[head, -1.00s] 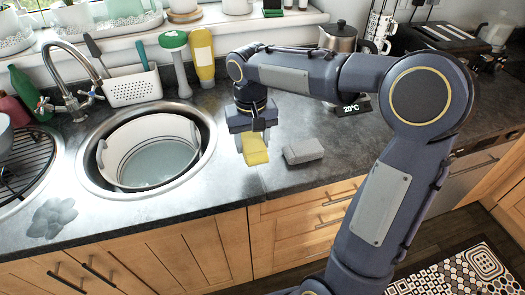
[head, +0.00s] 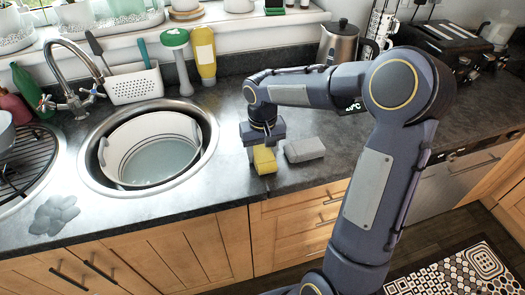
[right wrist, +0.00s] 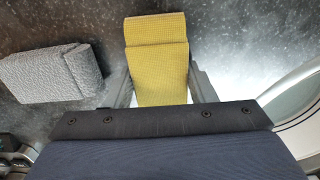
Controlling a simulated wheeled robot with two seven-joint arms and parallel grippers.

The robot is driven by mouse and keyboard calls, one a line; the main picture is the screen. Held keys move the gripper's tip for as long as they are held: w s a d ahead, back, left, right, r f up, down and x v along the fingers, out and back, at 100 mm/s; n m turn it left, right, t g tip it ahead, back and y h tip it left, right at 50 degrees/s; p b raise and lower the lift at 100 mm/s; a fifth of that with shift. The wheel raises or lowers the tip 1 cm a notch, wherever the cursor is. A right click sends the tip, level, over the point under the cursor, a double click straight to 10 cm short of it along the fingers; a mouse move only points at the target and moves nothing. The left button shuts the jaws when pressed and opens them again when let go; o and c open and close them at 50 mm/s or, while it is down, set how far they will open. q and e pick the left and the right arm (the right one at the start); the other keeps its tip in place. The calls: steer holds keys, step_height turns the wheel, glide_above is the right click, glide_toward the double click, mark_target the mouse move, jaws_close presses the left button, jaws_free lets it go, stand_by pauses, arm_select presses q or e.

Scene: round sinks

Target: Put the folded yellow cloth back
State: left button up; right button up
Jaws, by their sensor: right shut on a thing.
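The folded yellow cloth (head: 264,160) is between the fingers of my right gripper (head: 262,150), at the counter just left of a folded grey cloth (head: 305,149). In the right wrist view the yellow cloth (right wrist: 158,60) lies between the two fingers (right wrist: 160,88), which are shut on it. The grey cloth (right wrist: 50,73) lies apart to the left there. I cannot tell whether the yellow cloth touches the counter. My left gripper is not in view.
The round sink (head: 88,170) with a white tub (head: 150,128) in it is to the left. A yellow bottle (head: 204,52), a green-topped brush (head: 178,55) and a kettle (head: 340,42) stand at the back. Bare counter (head: 225,170) lies between sink and gripper.

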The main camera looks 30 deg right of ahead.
mark_target(262, 152)
steer(key=o, duration=0.9)
steer(key=shift+f, duration=0.1)
steer(key=shift+o, duration=0.2)
step_height(262, 152, up, 11)
steer(key=s+a+r+n+t+y, duration=0.1)
steer(key=s+a+r+t+y, duration=0.15)
steer(key=s, duration=1.05)
steer(key=s+a+f+t, duration=0.1)
steer(key=s+a+f, duration=0.1)
steer(key=s+f, duration=0.1)
steer(key=s+a+f+t+y, duration=0.1)
steer(key=s+a+f+t, duration=0.1)
steer(key=s, duration=0.4)
steer(key=shift+a+f+p, duration=0.3)
steer(key=shift+a+f, duration=0.1)
steer(key=shift+f, duration=0.05)
